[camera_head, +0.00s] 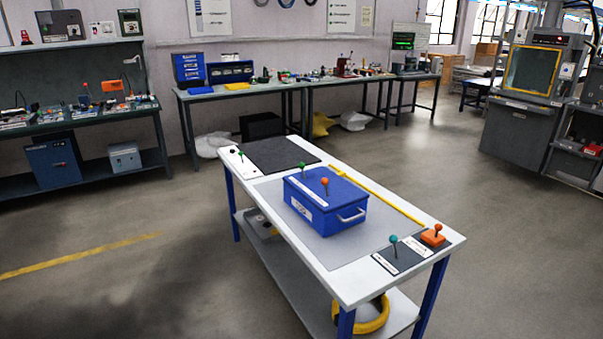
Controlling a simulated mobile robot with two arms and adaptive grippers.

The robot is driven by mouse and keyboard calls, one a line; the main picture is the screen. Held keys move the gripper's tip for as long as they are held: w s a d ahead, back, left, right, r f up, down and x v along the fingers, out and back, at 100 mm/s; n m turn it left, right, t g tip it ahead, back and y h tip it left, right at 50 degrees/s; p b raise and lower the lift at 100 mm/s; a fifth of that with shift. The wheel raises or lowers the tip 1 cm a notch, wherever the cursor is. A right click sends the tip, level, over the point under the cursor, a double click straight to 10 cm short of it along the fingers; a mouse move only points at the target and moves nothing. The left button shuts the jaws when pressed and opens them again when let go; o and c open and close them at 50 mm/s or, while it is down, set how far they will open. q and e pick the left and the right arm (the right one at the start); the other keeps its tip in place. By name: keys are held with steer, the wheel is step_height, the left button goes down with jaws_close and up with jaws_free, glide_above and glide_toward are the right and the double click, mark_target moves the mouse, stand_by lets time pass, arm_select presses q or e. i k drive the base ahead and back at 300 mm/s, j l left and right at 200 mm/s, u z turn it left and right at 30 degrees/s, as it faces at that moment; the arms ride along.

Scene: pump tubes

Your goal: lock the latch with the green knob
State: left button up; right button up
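A blue lidded box (326,213) with a metal handle on its right side sits on the grey mat of a white table. A small green knob (302,165) stands at the box's back edge, and an orange knob (324,181) stands nearer its middle. A teal-green knob (393,239) on a thin stem stands on a labelled dark plate at the table's front right. A small dark green knob (240,154) is at the table's far left. Which knob belongs to the latch, and any latch position, is too small to tell. Neither gripper is in view.
The white table (345,290) has blue legs and a lower shelf. An orange block (433,239) with a knob is at its front right corner. A yellow strip (385,199) lies along the right edge, and a black mat (285,154) lies at the back. Floor around is clear.

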mark_target(302, 165)
steer(key=i+j, duration=0.5)
steer(key=i+j+z, duration=0.15)
steer(key=i+j, duration=0.9)
steer(key=i+j+z, duration=0.15)
steer(key=i+j, duration=0.35)
steer(key=j, duration=0.15)
steer(key=i+j, duration=0.5)
steer(key=j, duration=0.15)
